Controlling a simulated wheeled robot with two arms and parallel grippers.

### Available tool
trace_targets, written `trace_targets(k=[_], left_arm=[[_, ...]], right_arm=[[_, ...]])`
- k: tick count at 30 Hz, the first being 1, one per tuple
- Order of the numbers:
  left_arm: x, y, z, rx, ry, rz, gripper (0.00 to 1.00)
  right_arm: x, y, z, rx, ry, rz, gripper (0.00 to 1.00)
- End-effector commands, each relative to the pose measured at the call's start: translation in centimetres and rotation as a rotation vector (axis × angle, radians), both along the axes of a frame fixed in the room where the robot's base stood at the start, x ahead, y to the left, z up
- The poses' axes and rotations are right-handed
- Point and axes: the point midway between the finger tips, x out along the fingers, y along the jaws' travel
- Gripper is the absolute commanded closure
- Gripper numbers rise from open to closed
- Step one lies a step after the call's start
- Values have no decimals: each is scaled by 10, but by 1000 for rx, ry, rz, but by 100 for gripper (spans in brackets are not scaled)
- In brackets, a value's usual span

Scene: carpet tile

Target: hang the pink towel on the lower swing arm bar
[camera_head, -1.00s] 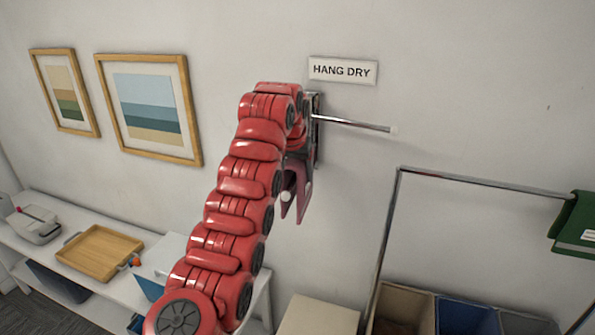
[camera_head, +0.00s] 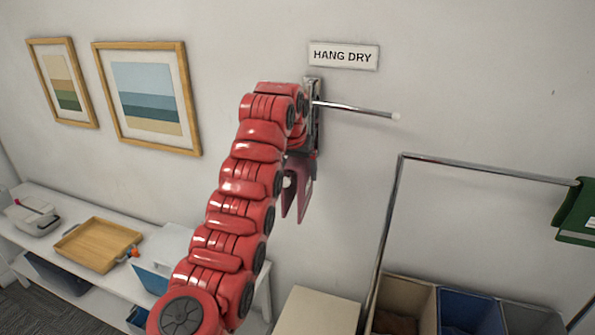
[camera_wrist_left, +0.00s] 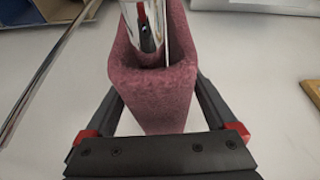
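The pink towel (camera_head: 302,192) is a folded, U-shaped piece hanging against the wall below the upper bar. Its two flaps show in the head view, with the pale tip of the lower swing arm bar (camera_head: 287,182) between them. In the left wrist view the towel (camera_wrist_left: 158,100) wraps around a chrome bar (camera_wrist_left: 143,28) that lies inside its fold. My left gripper (camera_wrist_left: 160,90) has one finger on each side of the towel, with the fingertips against its sides. In the head view my red left arm hides the gripper and much of the towel. My right gripper is out of view.
The upper swing arm bar (camera_head: 355,109) sticks out to the right under the HANG DRY sign (camera_head: 343,56). A metal rail (camera_head: 480,167) with a green cloth (camera_head: 578,212) stands right, above bins (camera_head: 405,287). A white shelf (camera_head: 75,235) with a wooden tray (camera_head: 98,263) is left.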

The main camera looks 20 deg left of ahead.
Motion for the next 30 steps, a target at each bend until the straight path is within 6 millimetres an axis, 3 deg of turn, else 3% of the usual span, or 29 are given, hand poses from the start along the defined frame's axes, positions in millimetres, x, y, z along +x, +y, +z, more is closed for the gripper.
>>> trace_targets(k=[11, 20, 22, 30], left_arm=[[-2, 0, 4, 0, 0, 0, 0], [-21, -1, 49, 0, -4, 0, 0], [-24, 2, 67, 3, -5, 4, 0], [-36, 2, 93, 2, 2, 4, 0]], right_arm=[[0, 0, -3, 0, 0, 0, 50], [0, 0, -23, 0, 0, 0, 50], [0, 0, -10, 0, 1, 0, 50], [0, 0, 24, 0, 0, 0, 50]])
